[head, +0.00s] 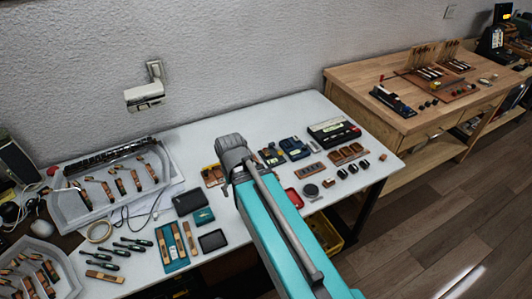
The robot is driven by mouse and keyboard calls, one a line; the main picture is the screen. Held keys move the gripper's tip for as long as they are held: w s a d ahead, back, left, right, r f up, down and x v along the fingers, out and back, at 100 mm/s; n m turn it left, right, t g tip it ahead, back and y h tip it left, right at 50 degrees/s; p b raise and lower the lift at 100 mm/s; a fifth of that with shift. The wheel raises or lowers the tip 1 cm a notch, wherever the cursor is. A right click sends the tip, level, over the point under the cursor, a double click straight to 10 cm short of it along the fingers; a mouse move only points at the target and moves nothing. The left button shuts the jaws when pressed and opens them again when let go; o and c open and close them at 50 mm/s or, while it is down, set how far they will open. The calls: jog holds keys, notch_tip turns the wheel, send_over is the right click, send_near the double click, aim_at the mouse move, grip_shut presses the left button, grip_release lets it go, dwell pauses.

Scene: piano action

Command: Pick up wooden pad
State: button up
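I cannot tell which piece is the wooden pad. Candidates on the white table (240,125) are a small flat brown wooden piece (312,169) right of my arm, a group of brown wooden pieces (347,153) further right, and a flat tan wooden piece (103,276) at the front left. Wooden strips (178,240) also lie in a teal tray. My teal arm reaches over the table from the lower right to a grey joint. My gripper is not visible, so whether it holds anything does not show.
White trays (72,212) with wooden action parts stand at the left. Dark screwdriver-like tools (130,247) and black boxes (190,201) lie left of my arm. A red-black case (334,132) stands at the back right. A wooden workbench (420,122) adjoins the table's right side.

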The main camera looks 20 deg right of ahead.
jog(key=n+h+b, duration=0.5)
jog(key=n+h, duration=0.1)
jog(key=n, duration=1.2)
send_near(265, 151)
jog(key=s+a+r, duration=0.1)
jog(key=a+r, duration=0.2)
jog(key=shift+w+d+h, duration=0.25)
jog(key=shift+h, duration=0.05)
jog(key=shift+f, duration=0.1)
jog(key=b+x, duration=0.7)
jog(key=x, duration=0.1)
jog(key=shift+w+a+f, duration=0.1)
jog(key=shift+d+f, duration=0.1)
jog(key=shift+d, duration=0.1)
